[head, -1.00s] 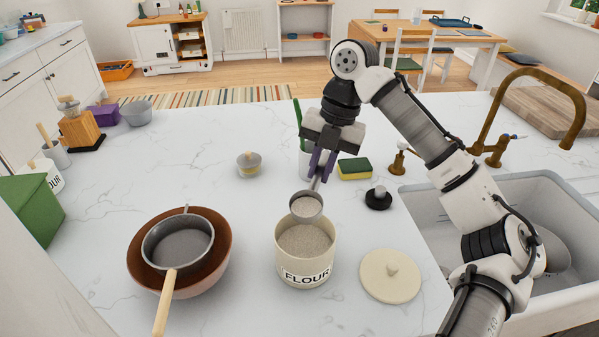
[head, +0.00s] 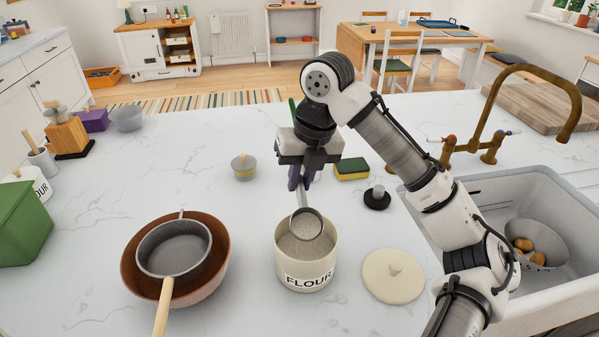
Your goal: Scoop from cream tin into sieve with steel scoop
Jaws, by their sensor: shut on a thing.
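The cream tin (head: 306,277), marked FLOUR, stands open at the front middle, with pale flour inside. My gripper (head: 301,184) is above and behind the tin, its purple fingers shut on the handle of the steel scoop (head: 307,225). The scoop hangs down from the fingers, with its bowl at the tin's mouth. Pale flour shows in the bowl; I cannot tell how much is in it. The sieve (head: 173,250) rests in a brown bowl (head: 222,262) to the left, its wooden handle pointing to the front. The sieve looks empty.
The tin's cream lid (head: 392,275) lies right of the tin. A black-based stopper (head: 377,197), a sponge (head: 352,168) and a small lidded pot (head: 244,167) stand behind. The sink (head: 480,190) is at the right. The counter between sieve and tin is clear.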

